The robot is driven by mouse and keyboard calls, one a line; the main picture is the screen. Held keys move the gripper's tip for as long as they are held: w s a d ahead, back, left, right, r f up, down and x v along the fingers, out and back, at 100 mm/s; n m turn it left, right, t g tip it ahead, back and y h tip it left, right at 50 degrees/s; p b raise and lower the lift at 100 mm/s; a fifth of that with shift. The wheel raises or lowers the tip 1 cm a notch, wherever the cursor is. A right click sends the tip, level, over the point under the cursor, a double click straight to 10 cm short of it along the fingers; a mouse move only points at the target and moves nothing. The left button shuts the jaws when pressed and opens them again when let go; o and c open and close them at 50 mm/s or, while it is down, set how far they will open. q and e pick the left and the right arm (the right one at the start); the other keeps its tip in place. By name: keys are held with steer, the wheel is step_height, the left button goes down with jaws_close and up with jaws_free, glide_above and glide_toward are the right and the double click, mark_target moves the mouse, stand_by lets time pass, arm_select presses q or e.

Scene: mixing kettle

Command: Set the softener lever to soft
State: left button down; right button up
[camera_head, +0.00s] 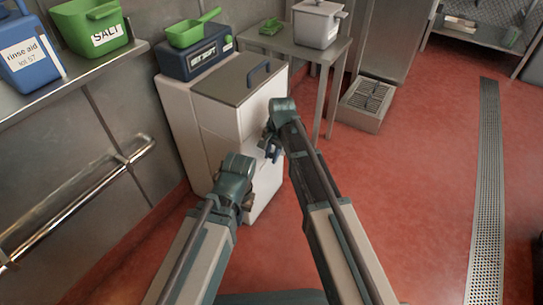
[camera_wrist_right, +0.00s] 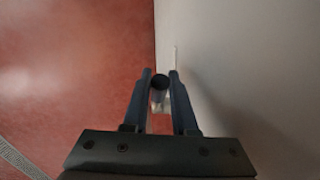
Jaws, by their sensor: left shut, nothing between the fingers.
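The white softener cabinet (camera_head: 217,126) with a grey lid stands against the wall. My right gripper (camera_head: 270,148) is at the cabinet's right-hand front face. In the right wrist view its two fingers (camera_wrist_right: 160,78) stand close on either side of a dark round knob (camera_wrist_right: 160,82), which fills the gap between them. The knob looks like the end of the softener lever; the rest of the lever and any soft marking are hidden. My left gripper (camera_head: 246,196) is lower, in front of the cabinet, shut and empty; its fingertips are mostly hidden by its own wrist.
A blue unit with a green scoop (camera_head: 193,32) stands behind the cabinet. A steel table (camera_head: 291,43) holds a grey pot (camera_head: 318,22). A shelf (camera_head: 75,83) at left bears a SALT tub (camera_head: 92,26) and a rinse aid container (camera_head: 27,52). Red floor (camera_head: 420,190) is clear at right.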

jaws_close()
stand_by(1.0)
